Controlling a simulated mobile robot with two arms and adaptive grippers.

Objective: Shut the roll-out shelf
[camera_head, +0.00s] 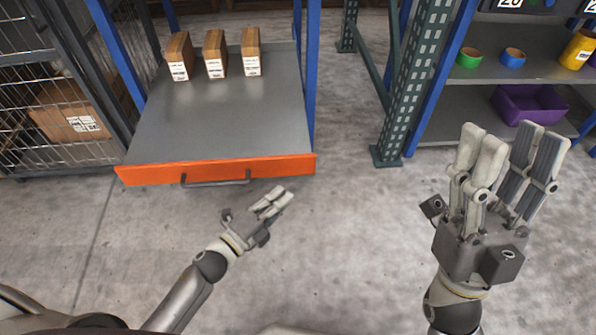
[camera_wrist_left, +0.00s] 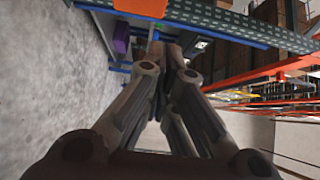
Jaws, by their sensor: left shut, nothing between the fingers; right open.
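The roll-out shelf (camera_head: 235,118) is a grey tray with an orange front edge and a dark bar handle (camera_head: 216,182). In the head view it sticks out between blue uprights. Three brown boxes with white labels, one of them the middle box (camera_head: 214,56), stand near its back. My left gripper (camera_head: 282,195) is shut and empty, in front of the shelf and right of the handle, apart from both in the picture. Its fingers (camera_wrist_left: 168,62) also show together in the left wrist view. My right gripper (camera_head: 512,148) is open and empty at the right, fingers upward.
A wire cage (camera_head: 60,80) with a carton stands at the left. A green perforated upright (camera_head: 408,80) stands right of the shelf. Racks at the right hold a purple bin (camera_head: 530,106), a green ring (camera_head: 468,58) and a blue ring (camera_head: 512,57). The concrete floor ahead is clear.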

